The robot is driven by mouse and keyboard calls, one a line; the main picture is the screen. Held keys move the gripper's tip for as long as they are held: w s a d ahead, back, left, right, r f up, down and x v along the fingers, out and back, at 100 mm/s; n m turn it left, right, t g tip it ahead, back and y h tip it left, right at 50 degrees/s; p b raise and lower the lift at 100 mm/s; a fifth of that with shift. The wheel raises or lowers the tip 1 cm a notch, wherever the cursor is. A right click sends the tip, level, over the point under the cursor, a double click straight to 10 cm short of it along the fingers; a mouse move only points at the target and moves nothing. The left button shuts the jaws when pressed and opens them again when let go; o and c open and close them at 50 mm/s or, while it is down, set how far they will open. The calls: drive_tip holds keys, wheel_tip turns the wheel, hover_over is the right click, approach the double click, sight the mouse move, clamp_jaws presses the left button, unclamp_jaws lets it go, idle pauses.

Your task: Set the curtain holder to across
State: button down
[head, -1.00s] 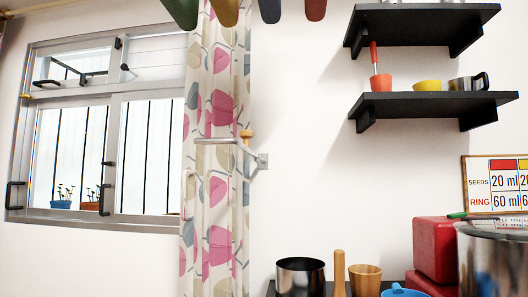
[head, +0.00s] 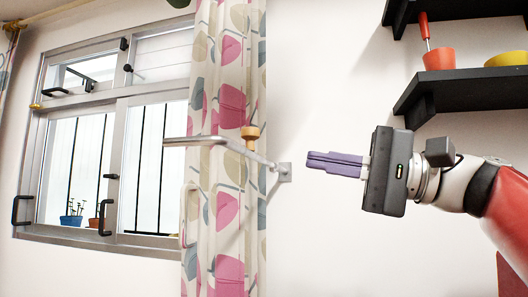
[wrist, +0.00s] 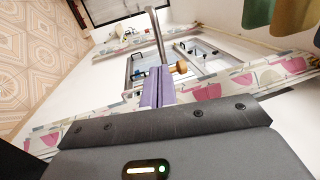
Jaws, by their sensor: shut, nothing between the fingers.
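The curtain holder (head: 205,140) is a grey metal bar on a wall bracket, with a wooden knob (head: 250,132) on its upper side. In the head view it runs left from the bracket (head: 285,172) past the front of the patterned curtain (head: 228,220). My gripper (head: 309,162) has purple fingers, shut and empty, pointing left just right of the bracket in the picture. In the wrist view the fingertips (wrist: 158,70) are close to the knob (wrist: 179,68), and the bar (wrist: 157,35) extends beyond them. I cannot tell whether they touch the holder.
A barred window (head: 105,150) with potted plants is at the left. Black shelves (head: 460,90) with a red pot (head: 439,59) and a yellow bowl (head: 507,59) are above my arm at the right. The wall between curtain and shelves is bare.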

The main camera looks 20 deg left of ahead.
sight(242, 149)
drive_tip(key=p+x, duration=0.1)
drive_tip(key=x, duration=0.8)
drive_tip(key=shift+a+r, duration=0.1)
drive_tip(key=shift+a, duration=0.2)
